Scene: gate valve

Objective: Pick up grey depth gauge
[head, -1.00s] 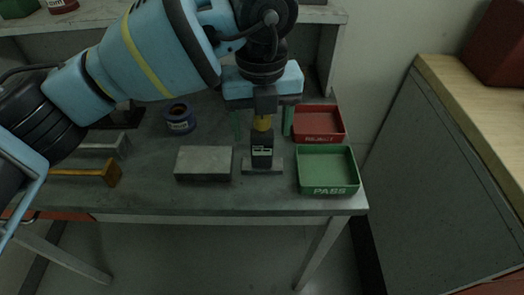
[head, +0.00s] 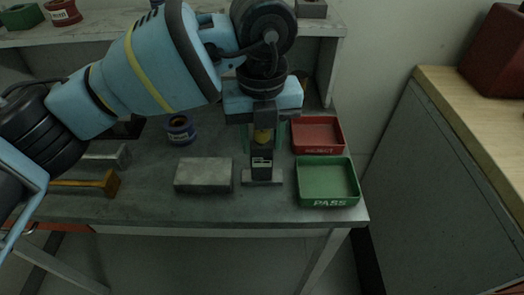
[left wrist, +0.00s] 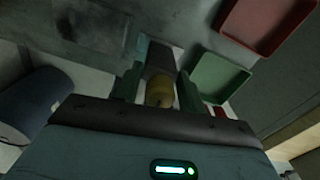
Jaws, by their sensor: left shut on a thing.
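The grey depth gauge (head: 262,160) stands upright on the workbench, with a dark body, a pale label, a yellow upper part and a flat grey base. My left gripper (head: 264,137) comes down from above with its green fingers on either side of the gauge's upper part. It is shut on the gauge. In the left wrist view the gauge's yellow part (left wrist: 160,92) sits between the two green fingers. The gauge's base appears to rest on the bench. My right gripper is in neither view.
A grey block (head: 203,175) lies left of the gauge. The green PASS tray (head: 328,202) and the red REJECT tray (head: 318,152) are to the right. A blue ring-shaped item (head: 180,130) and a wooden-headed mallet (head: 108,184) are at left. A shelf (head: 310,30) runs behind.

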